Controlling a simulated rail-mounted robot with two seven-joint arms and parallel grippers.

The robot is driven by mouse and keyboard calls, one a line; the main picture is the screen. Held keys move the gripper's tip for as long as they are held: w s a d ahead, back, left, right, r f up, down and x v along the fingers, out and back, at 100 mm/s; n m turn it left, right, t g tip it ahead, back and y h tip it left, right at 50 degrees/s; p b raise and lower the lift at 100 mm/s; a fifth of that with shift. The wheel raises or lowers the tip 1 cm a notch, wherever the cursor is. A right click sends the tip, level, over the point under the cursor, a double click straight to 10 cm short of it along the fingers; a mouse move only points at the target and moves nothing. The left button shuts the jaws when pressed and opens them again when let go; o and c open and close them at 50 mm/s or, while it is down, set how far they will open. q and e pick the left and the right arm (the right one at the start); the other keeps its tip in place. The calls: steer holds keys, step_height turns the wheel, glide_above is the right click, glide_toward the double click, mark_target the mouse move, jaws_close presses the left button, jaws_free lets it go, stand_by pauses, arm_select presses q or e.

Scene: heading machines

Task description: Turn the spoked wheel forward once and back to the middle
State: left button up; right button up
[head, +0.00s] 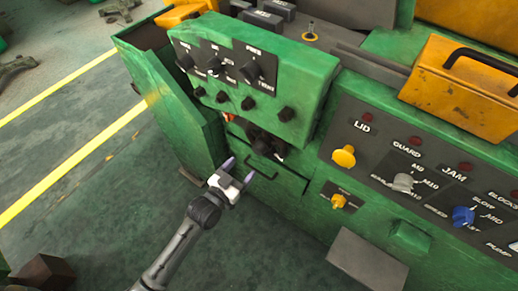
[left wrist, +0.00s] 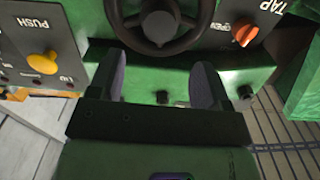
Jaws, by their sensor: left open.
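The dark wheel (left wrist: 158,27) shows at the top of the left wrist view, with a round hub and thick spokes; its upper part is cut off by the picture edge. In the head view a dark shape that seems to be the wheel (head: 262,146) is mostly hidden under the overhanging green control box. My left gripper (head: 238,171) is open and empty in front of the machine, below and apart from the wheel. In the left wrist view its two purple-grey fingers (left wrist: 162,72) stand on either side below the wheel. My right gripper is not in view.
The control box (head: 250,75) with black knobs overhangs the wheel area. An orange knob (left wrist: 245,34) is right of the wheel in the wrist view, a yellow push button (left wrist: 42,63) left. A green panel (head: 185,125) stands at left. Open floor (head: 120,190) lies left of my arm.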

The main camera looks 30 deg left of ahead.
mark_target(257, 152)
arm_select(q)
steer(key=w, duration=0.2)
steer(key=w+d+b, duration=0.1)
steer(key=w, duration=0.5)
steer(key=shift+w+d+b, duration=0.15)
steer(key=shift+b, duration=0.2)
steer(key=shift+w+d, duration=0.1)
steer(key=shift+w, duration=0.65)
steer(key=c, duration=1.3)
steer(key=shift+d, duration=0.1)
